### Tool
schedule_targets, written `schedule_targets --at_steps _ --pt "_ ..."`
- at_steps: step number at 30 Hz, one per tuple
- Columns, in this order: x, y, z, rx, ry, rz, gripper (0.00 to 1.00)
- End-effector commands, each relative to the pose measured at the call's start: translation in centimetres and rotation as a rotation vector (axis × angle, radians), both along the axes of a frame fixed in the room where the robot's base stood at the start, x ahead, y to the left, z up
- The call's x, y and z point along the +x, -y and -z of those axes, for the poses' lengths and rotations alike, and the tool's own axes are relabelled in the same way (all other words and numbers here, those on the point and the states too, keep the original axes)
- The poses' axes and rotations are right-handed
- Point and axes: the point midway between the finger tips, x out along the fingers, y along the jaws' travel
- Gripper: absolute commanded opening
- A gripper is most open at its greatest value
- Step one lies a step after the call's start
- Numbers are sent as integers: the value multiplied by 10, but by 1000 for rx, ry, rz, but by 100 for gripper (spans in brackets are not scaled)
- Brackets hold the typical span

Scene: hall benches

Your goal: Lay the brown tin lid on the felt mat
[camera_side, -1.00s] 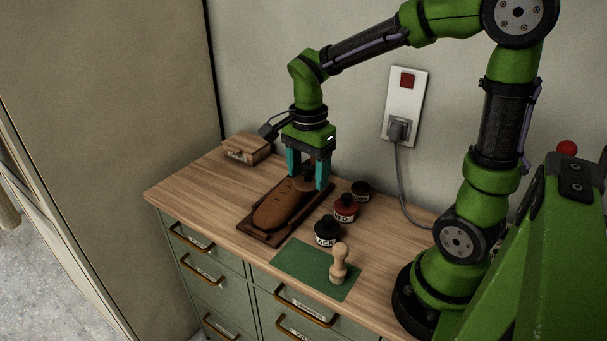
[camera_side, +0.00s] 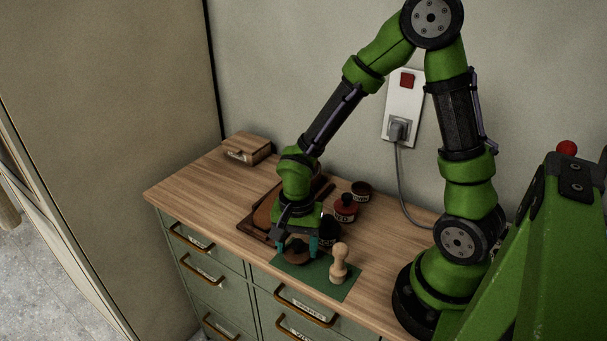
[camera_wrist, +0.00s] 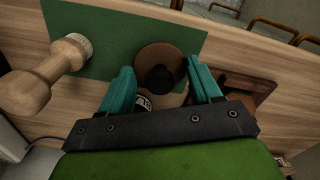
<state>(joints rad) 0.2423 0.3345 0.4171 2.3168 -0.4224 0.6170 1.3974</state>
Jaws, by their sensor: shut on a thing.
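The brown tin lid (camera_side: 296,256) is round with a dark knob. My gripper (camera_side: 297,248) is shut on it. In the wrist view the lid (camera_wrist: 150,53) shows between the two teal fingers of my gripper (camera_wrist: 163,77), over the mat's edge part. The green felt mat (camera_side: 318,279) lies flat near the front of the bench top, and also shows in the wrist view (camera_wrist: 110,35). The lid is over the mat's left end. I cannot tell whether it touches the felt.
A wooden stamp (camera_side: 339,262) stands on the mat, right of my gripper. A black jar (camera_side: 329,230) stands close behind my gripper, with a red-labelled jar (camera_side: 346,207) and a dark jar (camera_side: 361,191) beyond. A brown tray (camera_side: 246,226) lies at left, a wooden box (camera_side: 247,148) farther back.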

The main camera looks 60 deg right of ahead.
Motion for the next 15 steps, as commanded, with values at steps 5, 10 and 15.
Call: schedule_targets --at_steps 5,10,15 --pt "0 0 8 0 1 -1 35" --pt "0 0 8 0 1 -1 35" --pt "0 0 10 0 0 0 71"
